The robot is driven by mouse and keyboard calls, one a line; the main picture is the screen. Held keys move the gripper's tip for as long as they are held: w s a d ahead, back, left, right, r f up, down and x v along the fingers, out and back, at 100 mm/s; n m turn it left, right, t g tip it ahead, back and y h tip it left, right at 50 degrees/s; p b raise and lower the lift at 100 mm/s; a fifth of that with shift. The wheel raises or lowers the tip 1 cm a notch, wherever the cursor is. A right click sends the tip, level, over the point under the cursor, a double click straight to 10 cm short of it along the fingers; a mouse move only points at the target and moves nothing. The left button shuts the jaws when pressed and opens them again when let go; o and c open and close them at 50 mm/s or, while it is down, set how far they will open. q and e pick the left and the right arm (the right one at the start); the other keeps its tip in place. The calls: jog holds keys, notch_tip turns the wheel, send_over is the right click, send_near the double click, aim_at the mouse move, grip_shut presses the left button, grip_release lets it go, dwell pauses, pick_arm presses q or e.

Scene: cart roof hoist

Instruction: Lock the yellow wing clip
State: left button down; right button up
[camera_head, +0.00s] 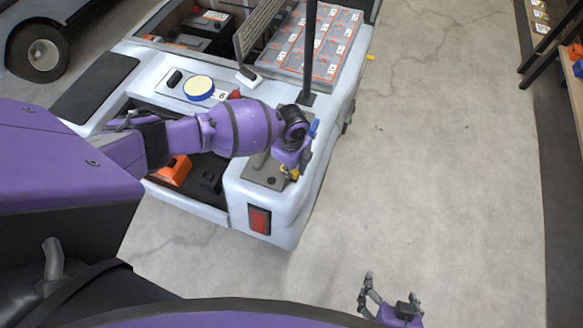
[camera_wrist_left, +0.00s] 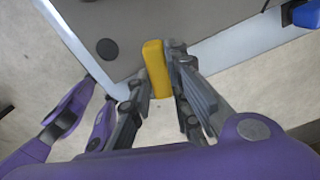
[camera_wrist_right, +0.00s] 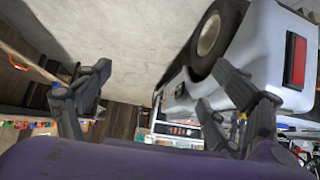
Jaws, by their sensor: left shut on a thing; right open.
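The yellow wing clip (camera_wrist_left: 156,68) shows in the left wrist view as a short yellow bar at the edge of a grey plate. My left gripper (camera_wrist_left: 160,68) is shut on it, with a finger on each side. In the head view, small yellow bits of the clip (camera_head: 294,176) show at my left gripper (camera_head: 288,171), over the cart's near right corner; the fingers hide the rest. I cannot tell the clip's lock state. My right gripper (camera_head: 392,290) is open and empty, low over the floor; it also shows in the right wrist view (camera_wrist_right: 163,75).
The pale cart (camera_head: 235,205) has a grey plate (camera_head: 262,172) on this corner, a black post (camera_head: 310,50) and a red tail light (camera_head: 259,219). A blue part (camera_wrist_left: 303,13) sits near the clip. Another yellow piece (camera_head: 370,57) sticks out farther back. Floor right of the cart is clear.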

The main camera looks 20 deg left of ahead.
pick_arm(q)
jog(key=shift+w+a+r+n+p, duration=0.1)
jog(key=shift+r+n+p, duration=0.1)
jog(key=shift+n, duration=0.55)
jog(key=shift+a+r+n+p, duration=0.1)
jog(key=shift+n+p, duration=0.05)
jog(key=shift+n, duration=0.6)
jog(key=shift+f, duration=0.1)
jog(key=c, duration=1.8)
grip_release()
jog(key=shift+o, duration=0.8)
jog(key=shift+f, duration=0.1)
notch_tip(320, 180, up, 12)
